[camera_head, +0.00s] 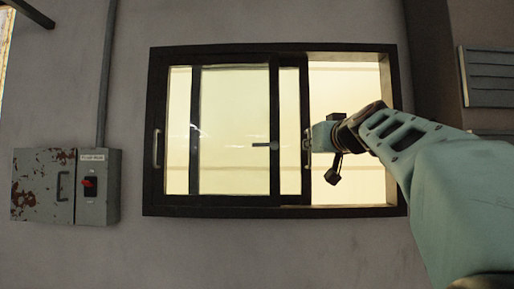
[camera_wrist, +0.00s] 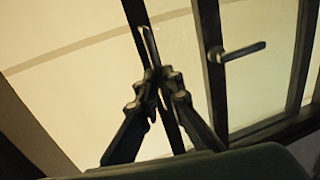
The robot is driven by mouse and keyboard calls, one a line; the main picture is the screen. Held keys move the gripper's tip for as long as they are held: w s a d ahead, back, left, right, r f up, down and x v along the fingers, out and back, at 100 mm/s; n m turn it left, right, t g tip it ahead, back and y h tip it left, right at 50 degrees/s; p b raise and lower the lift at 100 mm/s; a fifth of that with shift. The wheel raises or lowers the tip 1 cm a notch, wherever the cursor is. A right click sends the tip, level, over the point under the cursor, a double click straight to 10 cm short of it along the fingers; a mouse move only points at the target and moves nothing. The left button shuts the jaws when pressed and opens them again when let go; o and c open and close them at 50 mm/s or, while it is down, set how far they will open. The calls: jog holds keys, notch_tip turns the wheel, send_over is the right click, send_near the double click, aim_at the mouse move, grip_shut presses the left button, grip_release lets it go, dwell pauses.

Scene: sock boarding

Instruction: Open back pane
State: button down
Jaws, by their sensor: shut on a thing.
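A dark-framed sliding window (camera_head: 275,212) is set in the wall in the head view. Its two panes overlap at left and middle, and the right part of the opening is clear. My gripper (camera_head: 311,143) is shut on the upright pull handle of the pane whose dark stile (camera_head: 304,95) borders the opening. The wrist view shows the fingers (camera_wrist: 157,78) closed around this handle (camera_wrist: 150,45). The other pane has a stile (camera_head: 274,95) with a lever handle (camera_head: 264,145), which also shows in the wrist view (camera_wrist: 238,52). Which pane lies farther back is hard to tell.
Another pull handle (camera_head: 156,148) is at the window's left edge. A rusty grey electrical box (camera_head: 45,180) with a red switch (camera_head: 89,182) hangs on the wall at left, with a conduit (camera_head: 106,75) above it. Louvred slats (camera_head: 490,75) are at right.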

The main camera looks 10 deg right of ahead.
jog(key=shift+a, duration=0.1)
jog(key=c, duration=2.1)
grip_release()
notch_tip(320, 180, up, 10)
